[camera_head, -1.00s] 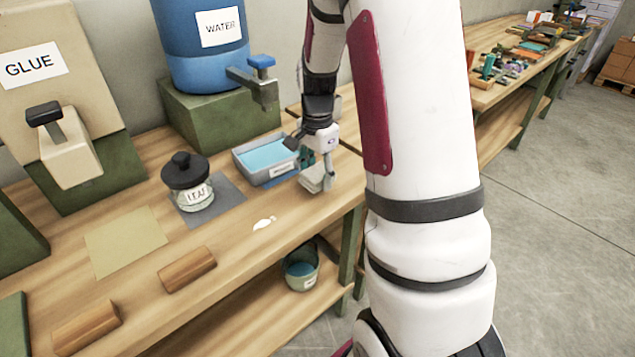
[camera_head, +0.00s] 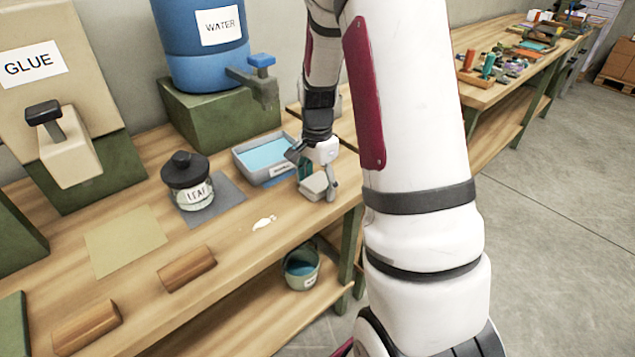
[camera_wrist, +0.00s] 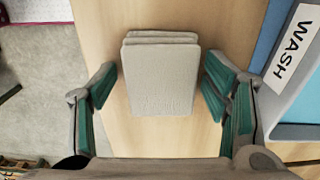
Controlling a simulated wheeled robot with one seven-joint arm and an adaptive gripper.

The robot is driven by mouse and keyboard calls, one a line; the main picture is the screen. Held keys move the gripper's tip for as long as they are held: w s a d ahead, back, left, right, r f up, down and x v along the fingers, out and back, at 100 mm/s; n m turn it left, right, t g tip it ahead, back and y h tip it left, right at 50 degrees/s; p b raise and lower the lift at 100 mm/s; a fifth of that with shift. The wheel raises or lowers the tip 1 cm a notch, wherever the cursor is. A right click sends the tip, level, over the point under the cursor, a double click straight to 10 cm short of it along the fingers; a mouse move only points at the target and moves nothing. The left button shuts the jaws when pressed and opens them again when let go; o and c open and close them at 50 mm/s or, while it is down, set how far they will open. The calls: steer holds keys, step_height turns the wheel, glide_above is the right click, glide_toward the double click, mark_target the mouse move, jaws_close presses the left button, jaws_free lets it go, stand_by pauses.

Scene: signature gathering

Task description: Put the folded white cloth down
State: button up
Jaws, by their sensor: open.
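The folded white cloth (camera_wrist: 160,80) lies on the wooden table top between my gripper's fingers in the wrist view. It also shows in the head view (camera_head: 313,185), near the table's right front corner, beside the wash tray. My gripper (camera_wrist: 160,92) is open, with a green-padded finger on each side of the cloth and visible gaps between pads and cloth. In the head view my gripper (camera_head: 318,172) is right at the cloth and partly hides it.
The wash tray (camera_head: 290,174) of blue liquid stands just behind the cloth. A leaf jar (camera_head: 189,182) on a grey mat is to the left. Bare table lies in front.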

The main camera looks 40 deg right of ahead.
mark_target(318, 182)
step_height(318, 182, up, 12)
steer(key=f, duration=0.1)
steer(key=s+a+r+n+t, duration=0.1)
steer(key=s+a+r+n, duration=0.3)
steer(key=a+r, duration=0.3)
steer(key=s+a+r+n+t, duration=0.1)
steer(key=s+a+r+n, duration=0.1)
steer(key=s+a+n, duration=0.4)
steer(key=s+a+r+n+t, duration=0.1)
steer(key=s+a+n, duration=0.5)
steer(key=s, duration=0.6)
steer(key=shift+s+a+r+n+t, duration=0.2)
steer(key=shift+a+r+n+t, duration=0.15)
steer(key=shift+n, duration=0.45)
